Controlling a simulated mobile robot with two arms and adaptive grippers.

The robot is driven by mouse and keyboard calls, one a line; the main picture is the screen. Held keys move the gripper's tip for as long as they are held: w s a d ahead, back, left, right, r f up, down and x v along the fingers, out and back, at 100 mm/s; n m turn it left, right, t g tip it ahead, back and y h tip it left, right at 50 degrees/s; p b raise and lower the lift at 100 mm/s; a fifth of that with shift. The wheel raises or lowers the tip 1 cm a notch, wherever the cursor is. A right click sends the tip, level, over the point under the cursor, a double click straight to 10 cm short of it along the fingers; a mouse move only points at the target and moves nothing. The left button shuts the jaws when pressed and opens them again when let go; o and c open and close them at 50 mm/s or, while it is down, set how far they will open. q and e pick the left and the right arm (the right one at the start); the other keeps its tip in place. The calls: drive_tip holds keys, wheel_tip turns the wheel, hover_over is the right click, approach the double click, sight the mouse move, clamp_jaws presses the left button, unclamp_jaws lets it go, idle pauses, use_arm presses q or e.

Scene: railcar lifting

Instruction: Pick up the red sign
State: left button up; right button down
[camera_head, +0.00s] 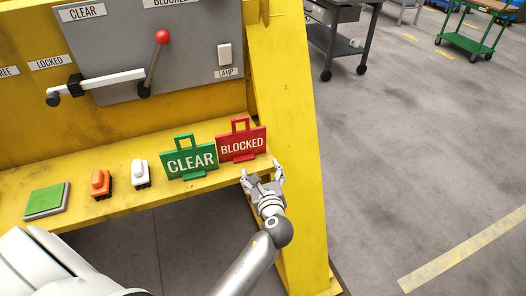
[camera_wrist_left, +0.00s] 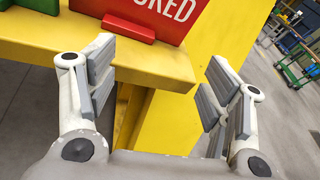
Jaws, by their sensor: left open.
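The red sign (camera_head: 241,143), marked BLOCKED, stands upright on the yellow shelf (camera_head: 118,205) near its right end. It has a red loop handle on top and a small red foot. My left gripper (camera_head: 261,170) is open and empty, just in front of the shelf edge, below and slightly right of the sign, apart from it. In the left wrist view the lower part of the red sign (camera_wrist_left: 145,14) shows beyond my left gripper (camera_wrist_left: 160,78); its top and handle are out of that picture. My right gripper is not in view.
A green CLEAR sign (camera_head: 190,160) stands close left of the red one. Further left are a white piece (camera_head: 140,174), an orange piece (camera_head: 101,184) and a green pad (camera_head: 46,200). A yellow post (camera_head: 290,130) rises on the right. A red-knobbed lever (camera_head: 161,40) is above.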

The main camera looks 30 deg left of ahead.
sight(241, 121)
use_arm(q)
wheel_tip(241, 121, up, 12)
drive_tip(key=a+m+y, duration=0.1)
drive_tip(key=a+y, duration=0.2)
drive_tip(key=y, duration=0.1)
drive_tip(key=x, duration=0.4)
drive_tip(key=shift+s+a+p, duration=0.2)
drive_tip(key=shift+p, duration=0.1)
drive_tip(key=p+x, duration=0.1)
drive_tip(key=x, duration=0.4)
drive_tip(key=shift+w+a+f, duration=0.15)
drive_tip(key=shift+w+a, duration=0.15)
drive_tip(key=shift+d, duration=0.1)
drive_tip(key=shift+c, duration=1)
drive_tip(key=c, duration=1.2)
drive_tip(key=shift+c, duration=0.4)
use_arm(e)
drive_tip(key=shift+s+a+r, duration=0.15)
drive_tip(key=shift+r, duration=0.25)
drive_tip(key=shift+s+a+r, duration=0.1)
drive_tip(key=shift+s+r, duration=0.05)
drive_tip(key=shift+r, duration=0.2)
